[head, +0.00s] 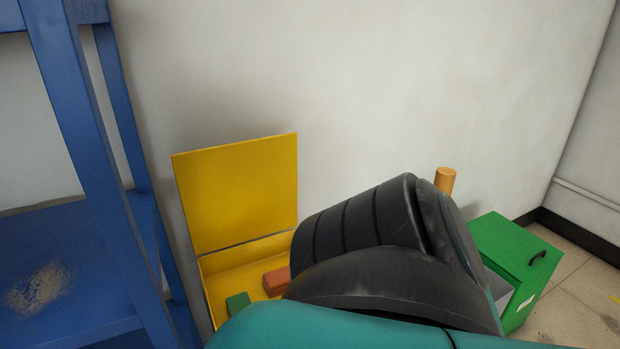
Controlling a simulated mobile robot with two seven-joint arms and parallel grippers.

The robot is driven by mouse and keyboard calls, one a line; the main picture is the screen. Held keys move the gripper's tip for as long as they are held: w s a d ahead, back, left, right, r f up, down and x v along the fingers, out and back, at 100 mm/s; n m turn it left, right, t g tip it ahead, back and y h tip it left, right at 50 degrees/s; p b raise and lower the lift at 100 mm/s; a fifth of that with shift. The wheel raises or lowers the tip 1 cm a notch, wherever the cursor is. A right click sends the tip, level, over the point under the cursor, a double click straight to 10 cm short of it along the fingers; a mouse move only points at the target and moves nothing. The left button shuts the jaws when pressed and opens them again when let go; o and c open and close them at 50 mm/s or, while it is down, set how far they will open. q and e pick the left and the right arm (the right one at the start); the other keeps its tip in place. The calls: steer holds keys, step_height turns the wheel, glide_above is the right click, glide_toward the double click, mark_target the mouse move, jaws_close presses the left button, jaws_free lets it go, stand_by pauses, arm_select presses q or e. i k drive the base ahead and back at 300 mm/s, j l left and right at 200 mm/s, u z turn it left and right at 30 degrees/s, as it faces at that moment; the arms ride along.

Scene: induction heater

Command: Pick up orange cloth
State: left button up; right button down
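A folded orange cloth (277,280) lies inside an open yellow box (222,283), near the box's right side. Its right part is hidden behind a black and teal link of my arm, which fills the lower middle of the view. A small green folded item (238,303) lies to the left of the cloth in the same box, partly covered by the arm. Neither of my grippers is in view.
The yellow lid (238,190) stands upright against the wall. A blue metal rack (85,130) stands at the left. A green box (520,258) with a black handle and an orange cylinder (445,180) are at the right. Bare floor (570,310) shows at far right.

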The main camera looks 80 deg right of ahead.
mark_target(284, 279)
steer(key=z, duration=2.25)
steer(key=k+l+z, duration=0.1)
steer(key=l+z, duration=0.2)
steer(key=k+l+z, duration=0.1)
steer(key=l+z, duration=0.15)
